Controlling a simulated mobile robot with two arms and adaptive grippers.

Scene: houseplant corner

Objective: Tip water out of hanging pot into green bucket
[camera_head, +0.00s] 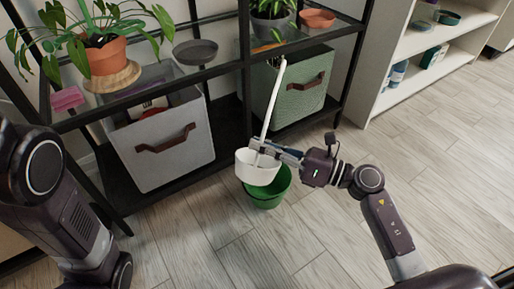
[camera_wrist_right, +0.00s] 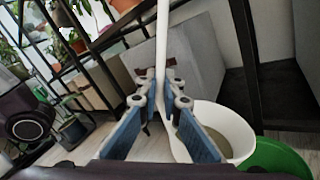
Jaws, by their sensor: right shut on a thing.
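The white hanging pot (camera_head: 257,172) has a long white hanger that rises from it and leans slightly right. My right gripper (camera_head: 264,147) is shut on the hanger just above the pot's rim. The right wrist view shows both blue fingers (camera_wrist_right: 160,103) around the white strap, and the pot (camera_wrist_right: 232,122) behind them with a grey-brown inside. The pot looks about upright. The green bucket (camera_head: 268,199) stands on the floor below the pot, which hides part of its opening. It also shows in the wrist view (camera_wrist_right: 278,158). My left arm is at the left; its gripper is out of view.
A black shelf rack (camera_head: 222,65) stands behind the pot, with a potted plant (camera_head: 104,55), a grey fabric bin (camera_head: 165,150) and a green bin (camera_head: 300,103). A white bookcase (camera_head: 420,60) is at the right. The wood floor (camera_head: 430,135) is clear around the bucket.

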